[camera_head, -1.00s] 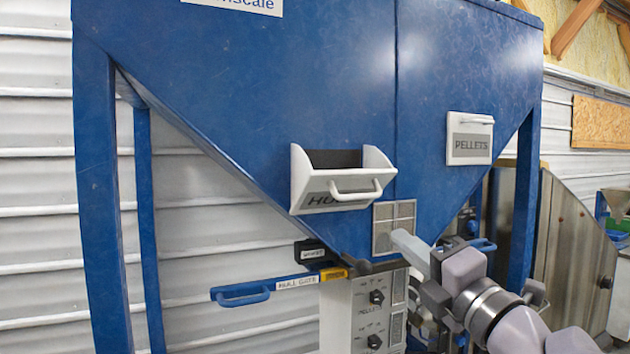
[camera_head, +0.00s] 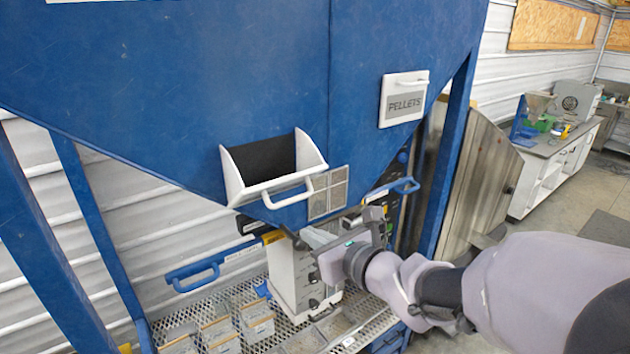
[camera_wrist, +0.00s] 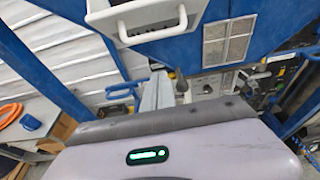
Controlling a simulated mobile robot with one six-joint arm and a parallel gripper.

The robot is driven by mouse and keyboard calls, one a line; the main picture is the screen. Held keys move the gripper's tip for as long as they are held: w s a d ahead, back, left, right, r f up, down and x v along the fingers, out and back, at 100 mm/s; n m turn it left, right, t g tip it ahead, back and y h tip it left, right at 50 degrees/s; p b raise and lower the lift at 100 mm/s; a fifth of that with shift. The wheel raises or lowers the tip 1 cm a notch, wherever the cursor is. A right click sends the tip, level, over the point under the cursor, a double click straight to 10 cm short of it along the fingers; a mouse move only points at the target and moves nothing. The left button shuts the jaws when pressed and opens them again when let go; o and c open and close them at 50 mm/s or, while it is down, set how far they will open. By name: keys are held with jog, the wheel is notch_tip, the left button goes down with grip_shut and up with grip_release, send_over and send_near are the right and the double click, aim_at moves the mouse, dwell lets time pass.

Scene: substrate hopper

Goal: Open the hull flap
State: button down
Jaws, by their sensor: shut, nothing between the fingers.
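The hull flap (camera_head: 235,180) is a white tilt-out chute on the blue hopper. It is tipped well outward, and its dark inside shows. Its white bar handle (camera_head: 287,191) is on the front; its label is hidden from the head camera. The flap also shows at the top of the wrist view (camera_wrist: 104,20), with its handle (camera_wrist: 152,33). My gripper (camera_head: 312,236) is shut and empty, below and to the right of the flap, apart from the handle. In the wrist view the shut fingers (camera_wrist: 157,88) point toward the area under the flap.
The pellets flap (camera_head: 403,98) is shut at the upper right. A grey vent panel (camera_head: 328,192) lies beside the hull flap. The blue hull gate handle (camera_head: 195,276) sticks out at lower left. A blue hopper leg (camera_head: 450,150) stands right of my gripper.

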aim_at(292, 202)
jog(key=w+a+r+p, duration=0.2)
jog(key=w+r+p, duration=0.1)
jog(key=shift+w+a, duration=0.25)
jog(key=shift+w+a+r+b, duration=0.1)
jog(key=shift+w+r+b, duration=0.1)
jog(key=shift+r+b, duration=0.45)
jog(key=shift+r, duration=0.2)
